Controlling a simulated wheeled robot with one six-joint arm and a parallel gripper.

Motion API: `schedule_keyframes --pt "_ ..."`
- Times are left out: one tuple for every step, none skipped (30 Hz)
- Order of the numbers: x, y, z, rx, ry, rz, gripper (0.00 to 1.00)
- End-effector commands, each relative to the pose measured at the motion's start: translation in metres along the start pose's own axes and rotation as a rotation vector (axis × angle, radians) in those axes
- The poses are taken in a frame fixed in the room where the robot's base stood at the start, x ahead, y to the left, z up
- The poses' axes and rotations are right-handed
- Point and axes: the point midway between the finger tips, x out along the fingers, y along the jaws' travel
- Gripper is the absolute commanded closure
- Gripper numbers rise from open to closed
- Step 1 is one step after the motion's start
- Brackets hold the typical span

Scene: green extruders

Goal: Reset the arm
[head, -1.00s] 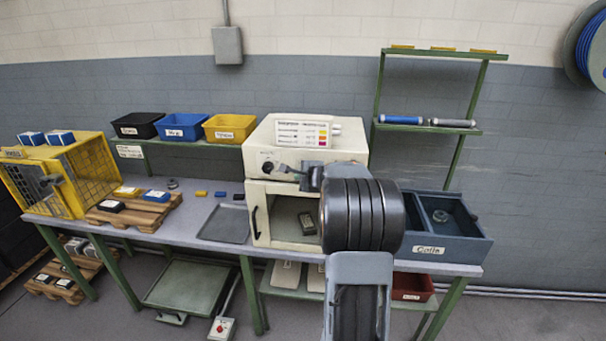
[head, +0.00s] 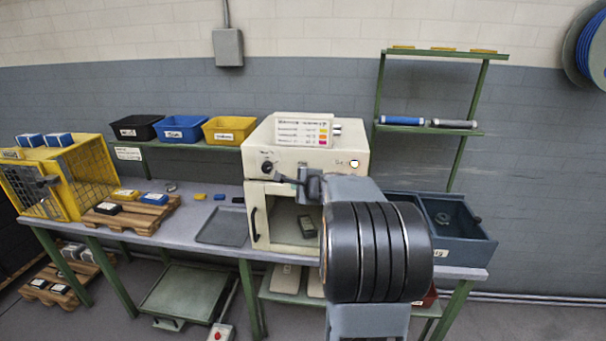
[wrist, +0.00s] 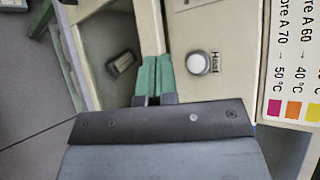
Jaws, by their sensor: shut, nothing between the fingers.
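My gripper (head: 284,178) is in front of the cream oven (head: 262,152), just below its control panel and near the dark knob (head: 267,167). In the wrist view its two green fingers (wrist: 154,80) are pressed together with nothing between them. They point toward the oven front, beside a round white button (wrist: 198,63) labelled "Heat". I cannot tell whether the fingertips touch the oven. A small dark block (wrist: 120,63) lies inside the open oven chamber, apart from the fingers. My black-banded arm joint hides part of the oven's right side.
A grey tray (head: 222,226) lies on the bench left of the oven. A blue-grey bin (head: 462,252) stands to the right. Black (head: 137,128), blue (head: 182,128) and yellow (head: 229,130) bins sit on the back shelf. A yellow cage (head: 85,176) stands far left.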

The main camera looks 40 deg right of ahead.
Motion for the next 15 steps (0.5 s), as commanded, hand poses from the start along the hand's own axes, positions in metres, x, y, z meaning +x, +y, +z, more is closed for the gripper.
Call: schedule_keyframes --pt "0.000 0.000 0.000 0.000 0.000 0.000 1.00" --pt "0.000 0.000 0.000 0.000 0.000 0.000 1.00" --pt "0.000 0.000 0.000 0.000 0.000 0.000 1.00" --pt "0.000 0.000 0.000 0.000 0.000 0.000 1.00" --pt "0.000 0.000 0.000 0.000 0.000 0.000 1.00" --pt "0.000 0.000 0.000 0.000 0.000 0.000 1.00" --pt "0.000 0.000 0.000 0.000 0.000 0.000 1.00" --pt "0.000 0.000 0.000 -0.001 0.000 0.000 1.00" --pt "0.000 0.000 0.001 -0.003 -0.004 0.000 1.00" --pt "0.000 0.001 0.002 -0.010 -0.009 0.004 1.00" --pt "0.000 0.002 0.003 -0.025 -0.016 0.012 1.00" --pt "0.000 0.007 0.004 -0.051 -0.027 0.031 1.00" --pt "0.000 0.014 0.005 -0.077 -0.037 0.055 1.00" --pt "0.000 0.023 0.007 -0.109 -0.047 0.085 1.00" --pt "-0.002 0.037 0.009 -0.161 -0.067 0.135 1.00"
